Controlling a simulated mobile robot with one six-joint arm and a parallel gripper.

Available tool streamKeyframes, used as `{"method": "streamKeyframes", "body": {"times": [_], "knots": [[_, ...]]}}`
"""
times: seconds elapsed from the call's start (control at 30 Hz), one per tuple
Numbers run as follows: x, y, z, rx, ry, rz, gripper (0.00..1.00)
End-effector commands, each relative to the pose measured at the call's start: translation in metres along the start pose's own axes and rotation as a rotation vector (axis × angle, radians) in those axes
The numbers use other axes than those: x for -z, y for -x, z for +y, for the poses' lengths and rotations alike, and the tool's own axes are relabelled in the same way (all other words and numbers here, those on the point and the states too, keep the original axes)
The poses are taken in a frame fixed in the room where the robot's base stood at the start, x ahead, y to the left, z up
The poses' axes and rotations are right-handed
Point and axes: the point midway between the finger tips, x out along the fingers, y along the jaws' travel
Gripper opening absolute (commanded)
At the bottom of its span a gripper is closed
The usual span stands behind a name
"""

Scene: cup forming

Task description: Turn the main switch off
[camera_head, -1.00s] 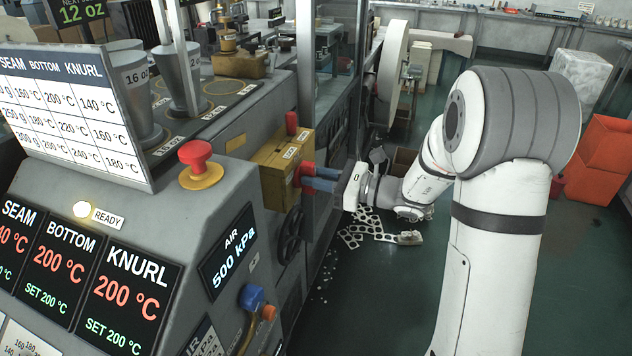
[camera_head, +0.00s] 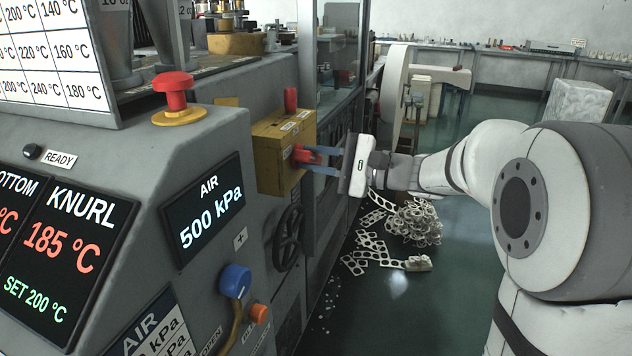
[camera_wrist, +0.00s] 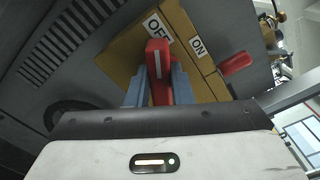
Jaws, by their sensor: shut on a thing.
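The main switch is a yellow box (camera_head: 268,160) on the side of the machine, with a red handle (camera_head: 303,154) on its face. My gripper (camera_head: 311,158) is shut on this handle, its bluish fingers reaching in from the right. In the wrist view the red handle (camera_wrist: 158,58) stands between the fingers (camera_wrist: 157,85), and its end lies beside the OFF label (camera_wrist: 157,28). The ON label (camera_wrist: 198,47) is to the right, apart from the handle. The handle's root is partly hidden by the fingers.
A second red piece (camera_head: 291,98) rises from the box's top. A red emergency button (camera_head: 174,92), the unlit READY lamp (camera_head: 32,151), a KNURL display (camera_head: 70,250) reading 185 °C and a blue knob (camera_head: 235,280) are on the panel. Scrap strips (camera_head: 412,222) lie on the floor.

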Motion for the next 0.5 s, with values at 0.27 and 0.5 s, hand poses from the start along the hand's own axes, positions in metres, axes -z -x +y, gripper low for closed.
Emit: {"method": "streamKeyframes", "body": {"times": [0.27, 0.5], "knots": [[0.0045, 0.0005, 0.0087, 0.003, 0.253, 0.002, 0.00], [0.0040, 0.0006, 0.0086, 0.002, 0.418, 0.002, 0.00]]}}
